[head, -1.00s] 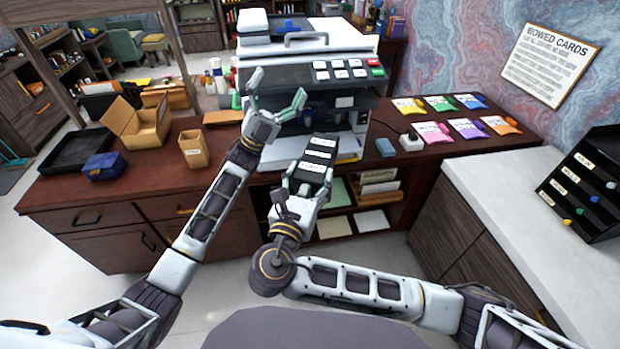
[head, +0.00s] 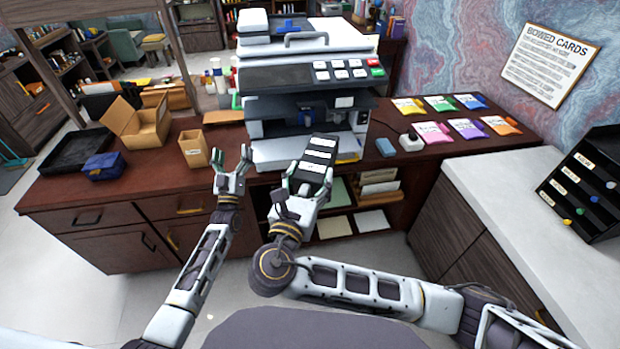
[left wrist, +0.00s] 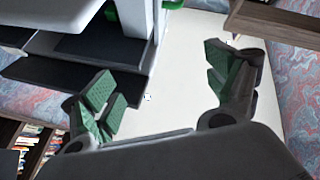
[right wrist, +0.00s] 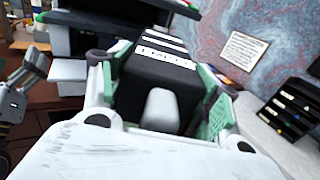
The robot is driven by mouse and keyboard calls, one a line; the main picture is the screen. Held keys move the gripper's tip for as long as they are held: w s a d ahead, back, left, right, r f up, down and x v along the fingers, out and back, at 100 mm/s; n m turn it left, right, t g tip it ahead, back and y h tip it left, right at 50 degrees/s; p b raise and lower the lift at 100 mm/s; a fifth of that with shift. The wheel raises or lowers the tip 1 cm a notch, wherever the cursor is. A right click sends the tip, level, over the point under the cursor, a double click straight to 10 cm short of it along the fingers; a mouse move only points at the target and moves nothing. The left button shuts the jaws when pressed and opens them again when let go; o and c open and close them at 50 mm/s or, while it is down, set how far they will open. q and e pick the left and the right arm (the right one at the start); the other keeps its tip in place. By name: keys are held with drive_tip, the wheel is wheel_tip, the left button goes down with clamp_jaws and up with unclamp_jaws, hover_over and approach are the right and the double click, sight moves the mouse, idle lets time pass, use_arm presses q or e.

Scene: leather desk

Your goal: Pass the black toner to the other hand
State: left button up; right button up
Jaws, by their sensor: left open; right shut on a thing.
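The black toner (head: 318,156) is a dark block with white label strips, held up in front of the printer. My right gripper (head: 309,182) is shut on it. In the right wrist view the toner (right wrist: 158,75) sits between the green finger pads, its labelled side up. My left gripper (head: 232,168) is open and empty, to the left of the toner and apart from it. In the left wrist view the left gripper's green fingers (left wrist: 165,95) are spread wide with nothing between them; the toner does not show there.
The printer (head: 303,75) stands behind the toner with its front open. A small cardboard bin (head: 194,149) and a blue box (head: 103,165) are on the desk at left. Coloured packets (head: 467,129) lie at right. The black label rack (head: 592,185) stands on the white counter.

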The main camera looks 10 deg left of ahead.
use_arm(q)
drive_tip(key=s+a+f+n+g+y, duration=0.1)
drive_tip(key=s+a+f+n+g, duration=0.2)
drive_tip(key=f, duration=0.7)
drive_tip(key=s+a+f+n+g+y, duration=0.1)
drive_tip(key=s+a+f+n+g, duration=0.3)
drive_tip(key=f, duration=0.6)
drive_tip(key=s+f+n+g+y, duration=0.1)
drive_tip(key=s+f, duration=0.4)
drive_tip(key=f, duration=0.5)
drive_tip(key=s+d+f+m+g+h, duration=0.2)
drive_tip(key=s+d+f+m+g, duration=0.25)
drive_tip(key=s+f, duration=0.8)
drive_tip(key=s+d+f+m+g+h, duration=0.3)
drive_tip(key=s+d+f+g, duration=0.15)
drive_tip(key=s+f, duration=0.85)
drive_tip(key=s+d+f+m+g, duration=0.1)
drive_tip(key=s+f+m+g, duration=0.2)
drive_tip(key=s, duration=0.8)
drive_tip(key=s+d+f+m+g, duration=0.2)
drive_tip(key=s+f, duration=0.5)
drive_tip(key=s, duration=0.5)
drive_tip(key=shift+s+d+m+g, duration=0.15)
drive_tip(key=shift+m+g, duration=0.45)
drive_tip(key=shift+m, duration=0.65)
